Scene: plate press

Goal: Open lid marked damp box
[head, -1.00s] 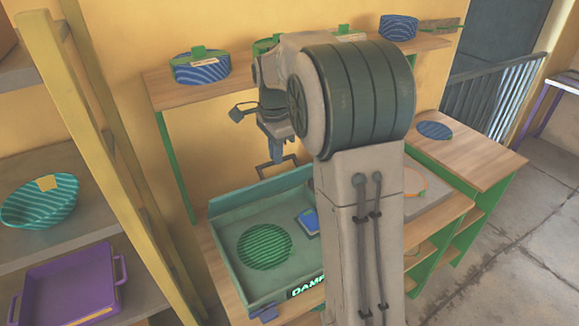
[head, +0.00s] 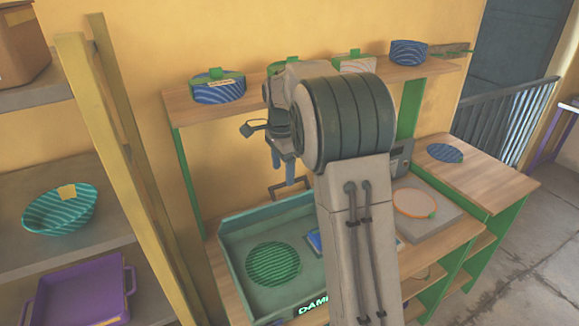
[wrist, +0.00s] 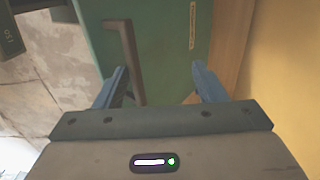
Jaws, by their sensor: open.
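A dark bracket-shaped handle (head: 290,188) stands at the box's back edge. My gripper (head: 284,172) is open and empty, just above that handle. In the wrist view the handle (wrist: 128,60) lies by the left blue finger against a green panel (wrist: 165,40); I cannot tell whether they touch.
A yellow ladder-like frame (head: 110,180) stands at left beside shelves holding a green bowl (head: 60,212) and purple tray (head: 80,290). A grey plate press (head: 440,222) is right of my arm.

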